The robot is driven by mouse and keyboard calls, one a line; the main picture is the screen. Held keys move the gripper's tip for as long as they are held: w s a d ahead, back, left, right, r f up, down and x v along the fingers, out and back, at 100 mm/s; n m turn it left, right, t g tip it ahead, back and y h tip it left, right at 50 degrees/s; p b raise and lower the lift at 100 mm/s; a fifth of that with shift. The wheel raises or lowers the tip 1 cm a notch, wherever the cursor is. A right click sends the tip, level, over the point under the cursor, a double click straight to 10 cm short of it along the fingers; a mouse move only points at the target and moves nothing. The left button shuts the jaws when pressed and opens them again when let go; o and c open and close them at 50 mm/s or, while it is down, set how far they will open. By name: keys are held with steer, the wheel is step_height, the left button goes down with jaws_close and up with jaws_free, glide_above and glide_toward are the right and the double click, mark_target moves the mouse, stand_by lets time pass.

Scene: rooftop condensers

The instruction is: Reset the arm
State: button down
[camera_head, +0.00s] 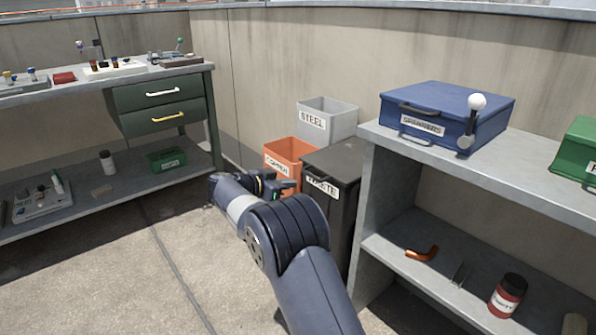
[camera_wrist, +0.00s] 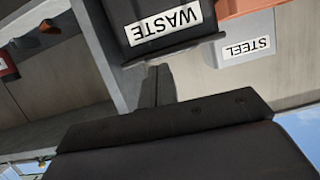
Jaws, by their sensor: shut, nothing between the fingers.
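My arm reaches forward from the bottom of the head view and bends at its elbow. My gripper (camera_head: 283,187) is at its far end, in front of the copper bin and the black waste bin. In the wrist view my gripper (camera_wrist: 158,84) is shut and empty, its fingers close together. The picture there is upside down. The fingers point toward the black waste bin (camera_wrist: 120,22); I cannot tell how near they are.
The orange copper bin (camera_head: 290,152) and grey steel bin (camera_head: 327,122) stand behind my gripper. A grey shelf unit (camera_head: 375,190) on the right carries a blue spanners box (camera_head: 450,112) and a green box (camera_head: 578,150). A workbench (camera_head: 214,125) stands left. Floor (camera_head: 110,270) at left is clear.

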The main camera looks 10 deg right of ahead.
mark_target(307, 173)
steer(key=shift+s+a+f, duration=0.45)
steer(key=shift+a+f, duration=0.05)
steer(key=shift+a, duration=0.25)
steer(key=shift+w+d+r+b, duration=0.3)
steer(key=shift+w+d, duration=0.45)
steer(key=shift+d, duration=0.55)
steer(key=shift+w+d+r+b, duration=0.3)
steer(key=shift+w+d, duration=0.5)
steer(key=shift+d, duration=0.45)
steer(key=shift+w+d+r+b, duration=0.3)
steer(key=shift+w+d, duration=0.45)
steer(key=shift+d, duration=0.55)
